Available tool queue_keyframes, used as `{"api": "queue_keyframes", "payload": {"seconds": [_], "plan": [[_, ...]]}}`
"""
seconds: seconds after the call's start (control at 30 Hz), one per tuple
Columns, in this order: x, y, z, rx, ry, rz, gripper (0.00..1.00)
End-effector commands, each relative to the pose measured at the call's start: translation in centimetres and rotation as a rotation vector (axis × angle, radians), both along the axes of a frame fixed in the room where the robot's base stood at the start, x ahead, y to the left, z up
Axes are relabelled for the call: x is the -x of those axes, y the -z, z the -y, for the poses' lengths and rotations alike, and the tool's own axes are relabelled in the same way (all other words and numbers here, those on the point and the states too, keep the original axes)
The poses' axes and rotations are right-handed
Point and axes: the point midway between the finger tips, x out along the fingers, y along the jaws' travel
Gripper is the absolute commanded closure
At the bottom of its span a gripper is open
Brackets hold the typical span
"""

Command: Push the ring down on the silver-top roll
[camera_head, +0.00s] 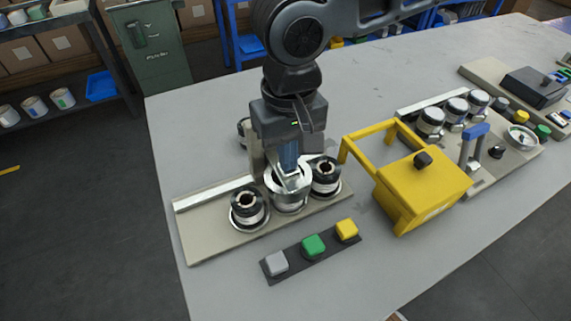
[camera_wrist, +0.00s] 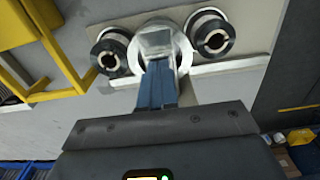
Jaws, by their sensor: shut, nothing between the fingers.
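The silver-top roll (camera_head: 287,204) stands in the middle of a row on a beige base plate (camera_head: 200,234). A broad bright silver ring (camera_wrist: 184,50) shows at its top around my fingertips. My gripper (camera_head: 289,181) is shut and empty, pointing down at the middle of this roll. In the wrist view its blue fingers (camera_wrist: 158,62) cover the roll's centre. I cannot tell whether the fingertips touch the ring or how far down the ring sits. A black-top roll (camera_head: 247,207) stands on the left and another (camera_head: 325,174) on the right.
A yellow frame and box (camera_head: 424,190) stand close on the right. Grey, green and yellow buttons (camera_head: 313,245) lie in front. Another roll (camera_head: 243,127) is partly hidden behind my gripper. A second station with several rolls (camera_head: 431,122) is at the far right. The table's left side is clear.

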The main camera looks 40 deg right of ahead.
Motion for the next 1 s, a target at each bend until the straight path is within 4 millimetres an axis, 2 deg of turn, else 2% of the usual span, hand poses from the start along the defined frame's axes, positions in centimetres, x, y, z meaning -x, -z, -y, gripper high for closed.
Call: {"api": "queue_keyframes", "payload": {"seconds": [1.0], "plan": [[0.0,-8.2,0.0,0.000,0.000,0.000,1.00]]}}
